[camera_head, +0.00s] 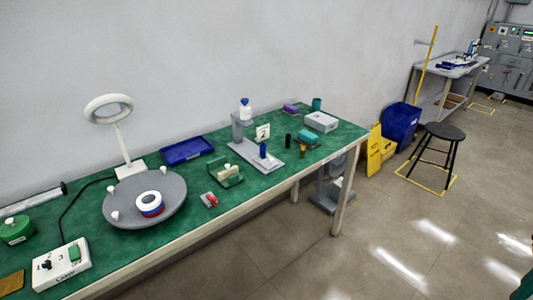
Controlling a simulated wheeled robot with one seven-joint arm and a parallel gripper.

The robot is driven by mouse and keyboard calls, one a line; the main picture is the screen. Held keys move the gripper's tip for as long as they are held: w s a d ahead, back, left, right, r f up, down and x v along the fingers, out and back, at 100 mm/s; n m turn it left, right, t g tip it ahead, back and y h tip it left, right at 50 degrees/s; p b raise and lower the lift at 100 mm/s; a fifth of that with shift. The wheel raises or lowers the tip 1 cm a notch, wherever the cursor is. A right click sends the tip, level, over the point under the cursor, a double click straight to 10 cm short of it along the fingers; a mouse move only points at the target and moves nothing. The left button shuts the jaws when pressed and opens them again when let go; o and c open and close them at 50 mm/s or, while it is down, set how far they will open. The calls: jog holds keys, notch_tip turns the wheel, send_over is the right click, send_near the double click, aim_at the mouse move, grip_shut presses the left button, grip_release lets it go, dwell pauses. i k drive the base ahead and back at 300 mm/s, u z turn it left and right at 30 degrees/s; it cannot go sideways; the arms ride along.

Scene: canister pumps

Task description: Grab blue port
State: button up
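Several blue things show on the green-topped bench, and I cannot tell for sure which is the blue port. A small upright dark-blue cylinder (263,150) stands on the grey fixture plate (242,152) near the bench's middle. A white bottle with a blue cap (245,108) sits up on the fixture's grey post. A white ring with red and blue bands (150,204) lies on the round grey turntable (122,213) at left. My gripper is not in view.
A ring lamp (110,110), blue tray (187,151), small green holder (226,175), red-handled part (209,200) and grey box (321,122) stand on the bench. A black stool (445,131), blue bin (401,124) and yellow sign (376,153) are at right. The floor in front is clear.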

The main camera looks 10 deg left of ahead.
aim_at(262, 145)
jog(key=i, duration=1)
